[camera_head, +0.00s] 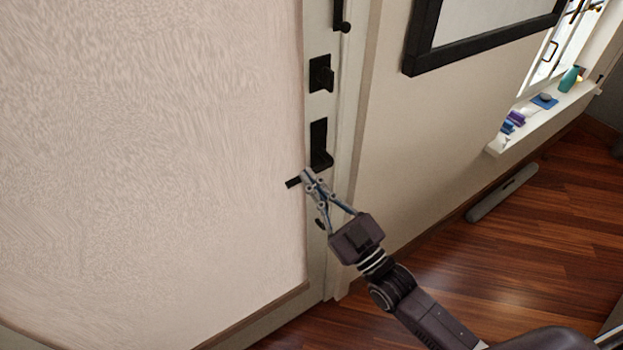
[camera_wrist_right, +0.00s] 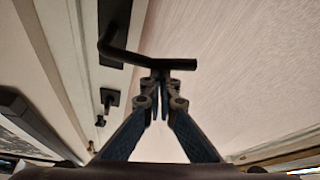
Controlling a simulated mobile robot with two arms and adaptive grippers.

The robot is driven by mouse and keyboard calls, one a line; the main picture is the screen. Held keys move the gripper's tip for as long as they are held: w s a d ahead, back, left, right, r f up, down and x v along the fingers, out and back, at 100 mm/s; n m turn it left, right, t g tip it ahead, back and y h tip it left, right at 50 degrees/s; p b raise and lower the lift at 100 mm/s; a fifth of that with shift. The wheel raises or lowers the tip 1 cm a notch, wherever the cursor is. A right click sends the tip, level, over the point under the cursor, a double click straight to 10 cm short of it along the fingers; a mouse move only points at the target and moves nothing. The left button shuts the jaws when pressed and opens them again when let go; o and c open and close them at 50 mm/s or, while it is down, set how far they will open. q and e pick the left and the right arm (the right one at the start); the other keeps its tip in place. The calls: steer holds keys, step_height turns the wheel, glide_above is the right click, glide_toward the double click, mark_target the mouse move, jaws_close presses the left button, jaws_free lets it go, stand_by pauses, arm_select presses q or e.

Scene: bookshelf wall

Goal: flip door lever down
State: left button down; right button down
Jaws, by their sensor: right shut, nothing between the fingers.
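The black door lever (camera_head: 293,183) sticks out to the left from its tall dark plate (camera_head: 319,135) on the pale door edge. In the right wrist view, the lever (camera_wrist_right: 183,64) crosses just beyond my fingertips, with its bent neck and plate (camera_wrist_right: 113,30) at upper left. My right gripper (camera_head: 308,175) is shut and empty, with its tips at the lever's bar. The tips (camera_wrist_right: 160,72) overlap the bar in the wrist view; I cannot tell whether they touch it. They hide part of the lever in the head view. My left gripper is not in view.
A dark latch with a knob (camera_head: 320,74) sits above the lever plate. A black-framed picture (camera_head: 420,45) hangs on the wall to the right. A window sill (camera_head: 548,118) holds small items at far right. The wooden floor (camera_head: 540,240) is mostly clear.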

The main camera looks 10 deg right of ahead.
steer(key=shift+w+d+f+n+g+y+b, duration=0.15)
steer(key=shift+f+n+g+y, duration=0.45)
steer(key=shift+n, duration=1.05)
steer(key=shift+d+f+n+g+y+b, duration=0.3)
steer(key=shift+f+n+g, duration=0.55)
steer(key=shift+n, duration=0.85)
steer(key=shift+w+f+n+g+y+b, duration=0.1)
steer(key=shift+f+n+g+y, duration=0.65)
steer(key=shift+n, duration=0.9)
steer(key=shift+f, duration=0.15)
